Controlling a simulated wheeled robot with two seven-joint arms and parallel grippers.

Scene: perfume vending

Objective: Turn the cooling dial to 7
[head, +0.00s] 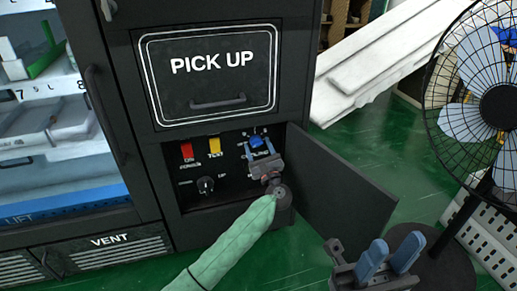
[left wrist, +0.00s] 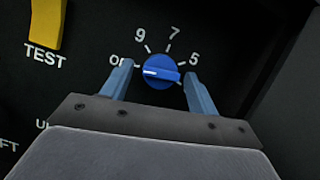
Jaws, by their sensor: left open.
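The blue cooling dial (left wrist: 161,72) sits on the black control panel, with the marks 9, 7 and 5 around its top and an O-like mark at left. Its white pointer line lies on the left side, towards the O-like mark. The dial also shows in the head view (head: 256,140). My left gripper (head: 259,147) is at the panel, open, with one blue finger on each side of the dial; in the left wrist view both fingers look apart from it. My right gripper (head: 390,256) is open and empty at the lower right, away from the panel.
The panel door (head: 338,195) stands open to the right of the controls. A red switch (head: 187,151), a yellow TEST switch (head: 214,143) and a black knob (head: 205,185) are left of the dial. The PICK UP hatch (head: 208,75) is above. A fan (head: 490,105) stands at right.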

